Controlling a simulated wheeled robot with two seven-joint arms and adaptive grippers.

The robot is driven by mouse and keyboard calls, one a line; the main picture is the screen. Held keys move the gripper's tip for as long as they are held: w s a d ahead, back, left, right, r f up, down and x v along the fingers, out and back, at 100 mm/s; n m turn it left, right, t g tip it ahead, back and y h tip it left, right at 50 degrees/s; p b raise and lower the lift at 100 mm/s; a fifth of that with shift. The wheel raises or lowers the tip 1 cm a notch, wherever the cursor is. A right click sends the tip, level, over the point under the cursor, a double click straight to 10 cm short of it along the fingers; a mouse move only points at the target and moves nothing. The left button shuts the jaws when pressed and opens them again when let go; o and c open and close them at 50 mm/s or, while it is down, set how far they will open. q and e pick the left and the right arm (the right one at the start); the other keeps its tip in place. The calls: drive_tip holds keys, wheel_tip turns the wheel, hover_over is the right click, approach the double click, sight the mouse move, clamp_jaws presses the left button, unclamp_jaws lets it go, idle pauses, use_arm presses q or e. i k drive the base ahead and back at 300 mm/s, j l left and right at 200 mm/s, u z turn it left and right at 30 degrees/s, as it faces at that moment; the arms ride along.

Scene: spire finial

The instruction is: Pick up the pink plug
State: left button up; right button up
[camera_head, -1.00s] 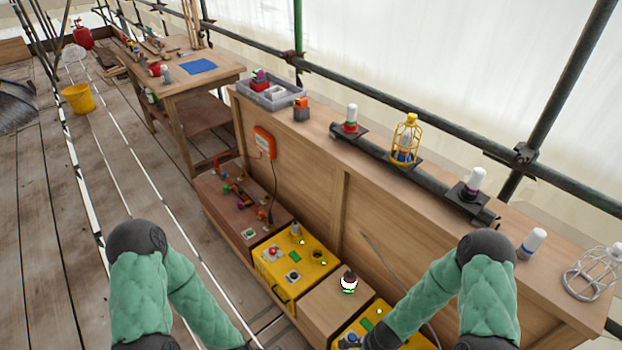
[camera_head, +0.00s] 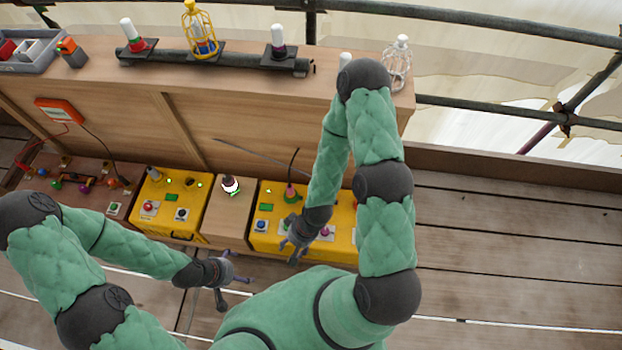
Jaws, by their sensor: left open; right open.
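A pink plug (camera_head: 291,190) with a black cable rising from it stands upright on a green base. It is on top of the right yellow box (camera_head: 268,188). My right gripper (camera_head: 289,253) is open and empty. It points down at the front of that box, in front of the plug and apart from it. My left gripper (camera_head: 236,294) is open and empty, further left and lower in the picture, over the floor in front of the boxes. Part of the right yellow box is hidden behind my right forearm.
A wooden block with a white-and-dark bulb (camera_head: 230,184) stands between the right box and the left yellow box (camera_head: 160,218). A wooden counter (camera_head: 200,90) rises behind, carrying lamps, a yellow cage (camera_head: 200,30) and a grey tray (camera_head: 50,55). Plank floor (camera_head: 480,250) is clear at right.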

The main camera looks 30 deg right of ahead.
sight(290, 192)
drive_tip(key=z, duration=0.65)
drive_tip(key=i+j, duration=0.1)
drive_tip(key=j, duration=0.45)
drive_tip(key=i+j, duration=0.1)
drive_tip(key=j, duration=0.5)
drive_tip(key=i+j, duration=0.1)
drive_tip(key=j, duration=0.45)
drive_tip(key=z, duration=0.05)
